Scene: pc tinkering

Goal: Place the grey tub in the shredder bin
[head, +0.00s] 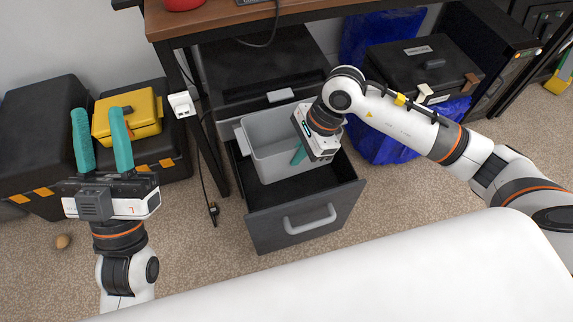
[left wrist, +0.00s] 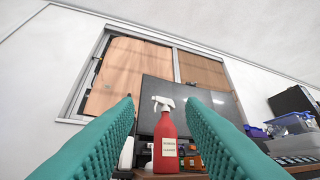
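The grey tub (head: 264,160) sits in a pulled-out dark drawer-like bin (head: 292,229) with a grey handle, below the desk in the head view. No label shows; I cannot tell for sure that this is the shredder bin. The tub looks upright, toward the bin's left and back. My right gripper (head: 299,156) is over the tub's right side, pointing down, with one teal finger showing against the tub. Its other finger is hidden, so its opening and any grip are unclear. My left gripper (head: 101,138) is raised at the left, open and empty; its teal fingers stand wide apart in the left wrist view.
A yellow toolbox (head: 128,114) rests on black cases at the left. A desk leg (head: 208,150) and hanging cable stand beside the bin. A black case (head: 423,66) with blue plastic lies at the right. The left wrist view shows a red spray bottle (left wrist: 165,138).

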